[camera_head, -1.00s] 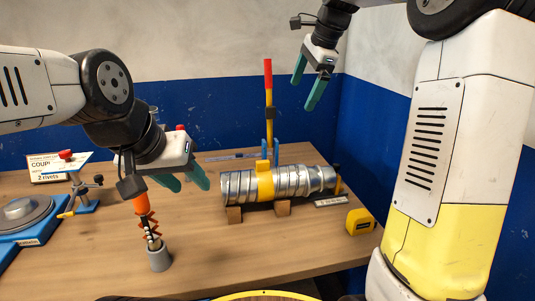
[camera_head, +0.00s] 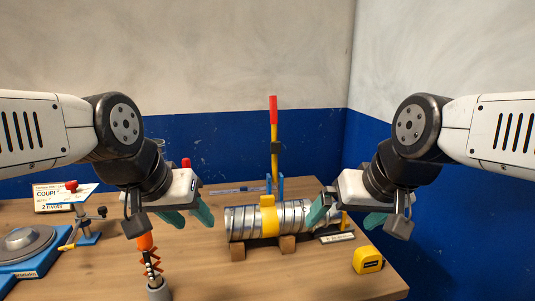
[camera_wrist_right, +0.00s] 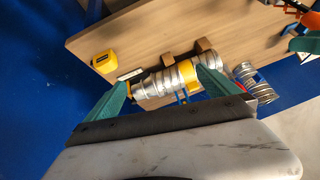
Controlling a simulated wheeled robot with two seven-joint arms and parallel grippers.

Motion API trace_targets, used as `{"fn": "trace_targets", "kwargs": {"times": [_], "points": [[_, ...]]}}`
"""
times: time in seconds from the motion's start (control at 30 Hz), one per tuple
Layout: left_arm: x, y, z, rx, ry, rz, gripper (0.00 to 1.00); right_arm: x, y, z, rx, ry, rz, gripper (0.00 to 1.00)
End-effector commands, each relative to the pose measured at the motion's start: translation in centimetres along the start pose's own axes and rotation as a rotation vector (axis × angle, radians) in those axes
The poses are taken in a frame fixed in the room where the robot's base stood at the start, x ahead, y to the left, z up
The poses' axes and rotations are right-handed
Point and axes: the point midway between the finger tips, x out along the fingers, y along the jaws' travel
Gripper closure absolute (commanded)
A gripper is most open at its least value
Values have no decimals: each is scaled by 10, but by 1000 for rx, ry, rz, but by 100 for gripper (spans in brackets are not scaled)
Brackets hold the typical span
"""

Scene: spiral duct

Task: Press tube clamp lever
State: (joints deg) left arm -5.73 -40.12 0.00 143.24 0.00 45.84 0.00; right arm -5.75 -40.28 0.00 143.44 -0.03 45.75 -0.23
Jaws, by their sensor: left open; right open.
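The tube clamp has an upright lever, yellow with a red grip (camera_head: 274,120), behind the spiral duct. The silver duct (camera_head: 243,222) lies across wooden blocks with a yellow band (camera_head: 269,220) around its middle. My right gripper (camera_head: 348,218) is open and empty, in front of the duct's right end in the picture, hiding part of it. In the right wrist view the duct (camera_wrist_right: 150,88) shows beyond the two spread green fingers (camera_wrist_right: 158,92). My left gripper (camera_head: 187,218) is open and empty, left of the duct, above the table.
A yellow tape measure (camera_head: 368,260) sits at the table's right. An orange-handled tool (camera_head: 150,262) stands in a grey cup (camera_head: 158,290) at front left. A blue-based device (camera_head: 22,250) and a sign (camera_head: 52,196) are at far left. Blue walls close the back and right.

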Motion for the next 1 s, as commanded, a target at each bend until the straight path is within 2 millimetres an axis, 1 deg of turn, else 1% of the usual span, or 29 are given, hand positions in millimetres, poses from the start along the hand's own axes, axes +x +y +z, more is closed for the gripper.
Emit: {"fn": "trace_targets", "kwargs": {"times": [0.1, 0.13, 0.27, 0.3, 0.37, 0.4, 0.47, 0.5, 0.57, 0.6, 0.63, 0.77, 0.8, 0.97, 1.0], "points": [[0, 0, 0, 0, 0, 0, 55, 0, 0, 0, 2, 0, 0, 0], [0, 0, 0, 0, 0, 0, 55, 0, 0, -1, 2, -1, 0, 4], [0, 0, 0, 0, 0, 0, 55, 0, -1, -6, 17, -7, -8, 29], [0, 0, 0, 0, 0, 0, 55, -1, -2, -11, 30, -13, -15, 37], [0, 0, 0, 0, 0, 0, 55, -1, -6, -22, 58, -28, -31, 49], [0, 0, 0, 0, 0, 0, 55, -2, -8, -31, 82, -40, -46, 57], [0, 0, 0, 0, 0, 0, 55, -1, -13, -48, 127, -62, -75, 69], [0, 0, 0, 0, 0, 0, 55, 0, -16, -62, 160, -77, -98, 77], [0, 0, 0, 0, 0, 0, 55, 2, -22, -84, 212, -102, -138, 88], [0, 0, 0, 0, 0, 0, 55, 3, -26, -99, 246, -118, -165, 96], [0, 0, 0, 0, 0, 0, 55, 5, -29, -111, 271, -129, -187, 100], [0, 0, 0, 0, 0, 0, 55, 15, -39, -160, 375, -175, -284, 100], [0, 0, 0, 0, 0, 0, 55, 18, -41, -175, 405, -185, -316, 100], [0, 0, 0, 0, 0, 0, 55, 35, -46, -233, 515, -229, -446, 100], [0, 0, 0, 0, 0, 0, 55, 40, -47, -248, 541, -236, -480, 100]]}}
